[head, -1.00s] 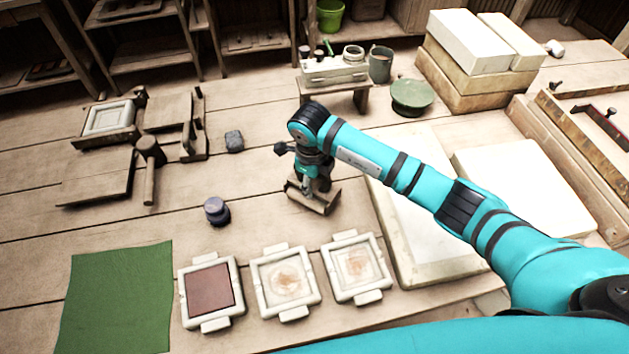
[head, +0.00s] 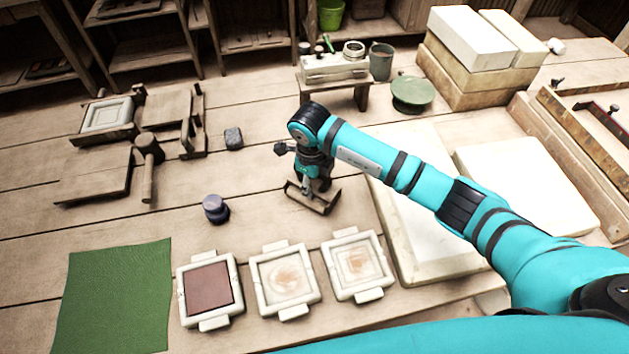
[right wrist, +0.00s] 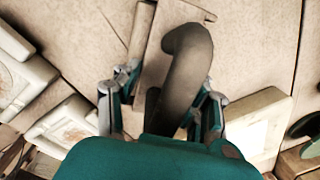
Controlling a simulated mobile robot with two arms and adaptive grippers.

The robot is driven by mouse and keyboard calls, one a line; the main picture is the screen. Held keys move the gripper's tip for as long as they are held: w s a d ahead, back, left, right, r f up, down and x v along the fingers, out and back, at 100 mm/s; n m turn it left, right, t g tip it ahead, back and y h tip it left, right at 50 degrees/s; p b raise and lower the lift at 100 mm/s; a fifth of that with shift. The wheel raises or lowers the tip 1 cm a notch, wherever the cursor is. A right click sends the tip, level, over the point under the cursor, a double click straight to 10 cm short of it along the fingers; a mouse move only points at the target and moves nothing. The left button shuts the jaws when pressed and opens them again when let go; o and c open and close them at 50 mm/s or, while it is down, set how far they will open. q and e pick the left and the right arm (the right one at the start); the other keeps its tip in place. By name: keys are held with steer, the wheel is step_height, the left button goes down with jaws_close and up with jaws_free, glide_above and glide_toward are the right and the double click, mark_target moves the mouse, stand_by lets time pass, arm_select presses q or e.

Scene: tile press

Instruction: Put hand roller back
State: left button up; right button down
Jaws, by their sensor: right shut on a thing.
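The hand roller (head: 322,201), a short brown wooden cylinder, is under my right gripper (head: 310,180) in the middle of the head view. It is low over the bench; I cannot tell if it touches the wood. In the right wrist view a dark curved handle (right wrist: 188,65) passes between the two fingers of my right gripper (right wrist: 160,95). The gripper is shut on the roller. The wooden body of the roller shows partly beyond the handle. My left gripper is not in view.
Three framed tile moulds (head: 285,312) stand in a row in front, beside a green cloth (head: 70,300). A dark purple pot (head: 214,209) and a grey block (head: 233,138) are to the left. Pale slabs (head: 410,275) lie right. A small stand (head: 360,88) is behind.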

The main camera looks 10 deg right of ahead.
steer(key=c, duration=0.6)
jaws_free()
steer(key=shift+c, duration=0.2)
step_height(320, 180, up, 12)
steer(key=shift+s+a, duration=0.35)
steer(key=shift+s, duration=0.1)
